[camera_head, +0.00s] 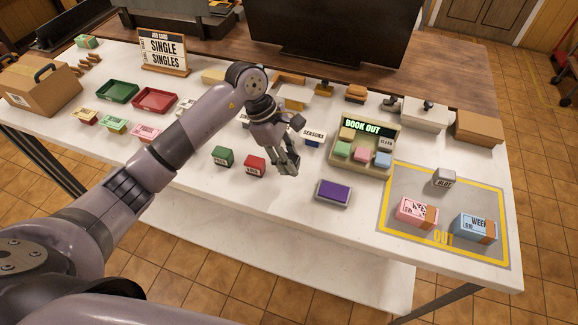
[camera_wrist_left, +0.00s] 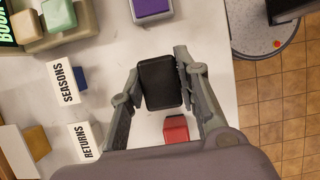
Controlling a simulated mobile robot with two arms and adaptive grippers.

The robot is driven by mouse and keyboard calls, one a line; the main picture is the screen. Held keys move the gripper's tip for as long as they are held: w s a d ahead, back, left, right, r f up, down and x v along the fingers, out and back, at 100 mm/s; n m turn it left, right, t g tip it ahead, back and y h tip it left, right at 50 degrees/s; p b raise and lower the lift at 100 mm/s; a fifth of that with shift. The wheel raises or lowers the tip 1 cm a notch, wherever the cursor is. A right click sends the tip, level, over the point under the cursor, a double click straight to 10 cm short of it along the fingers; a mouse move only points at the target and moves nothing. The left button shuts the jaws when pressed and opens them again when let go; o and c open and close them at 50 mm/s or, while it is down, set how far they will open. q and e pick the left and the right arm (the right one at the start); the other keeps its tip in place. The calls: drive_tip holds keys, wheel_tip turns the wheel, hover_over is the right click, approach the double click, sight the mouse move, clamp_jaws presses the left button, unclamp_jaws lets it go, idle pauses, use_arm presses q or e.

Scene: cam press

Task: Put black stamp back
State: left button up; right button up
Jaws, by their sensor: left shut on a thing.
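My left gripper (camera_head: 287,162) is over the white table, just right of the red stamp (camera_head: 255,166). In the left wrist view my left gripper (camera_wrist_left: 158,72) is shut on the black stamp (camera_wrist_left: 160,84), a dark block with rounded corners between the two fingers. In the head view the fingers mostly hide it, and I cannot tell whether it touches the table. The red stamp also shows beside the fingers in the left wrist view (camera_wrist_left: 176,128). A green stamp (camera_head: 223,156) stands left of the red one. My right gripper is not in view.
A purple ink pad (camera_head: 333,191) lies right of the gripper. A SEASONS sign (camera_head: 314,134) and the BOOK OUT tray (camera_head: 370,162) with several coloured blocks stand behind. The grey OUT mat (camera_head: 400,236) holds several blocks at right. The front table strip is clear.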

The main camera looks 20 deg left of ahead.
use_arm(q)
drive_tip(key=shift+f, duration=0.55)
wheel_tip(320, 180, down, 3)
drive_tip(key=shift+s+f+p, duration=0.1)
drive_tip(key=shift+f+p, duration=0.1)
drive_tip(key=shift+p, duration=0.35)
drive_tip(key=shift+f, duration=0.2)
drive_tip(key=shift+f+b, duration=0.2)
drive_tip(key=shift+b, duration=0.15)
drive_tip(key=o, duration=0.9)
drive_tip(key=shift+r, duration=0.1)
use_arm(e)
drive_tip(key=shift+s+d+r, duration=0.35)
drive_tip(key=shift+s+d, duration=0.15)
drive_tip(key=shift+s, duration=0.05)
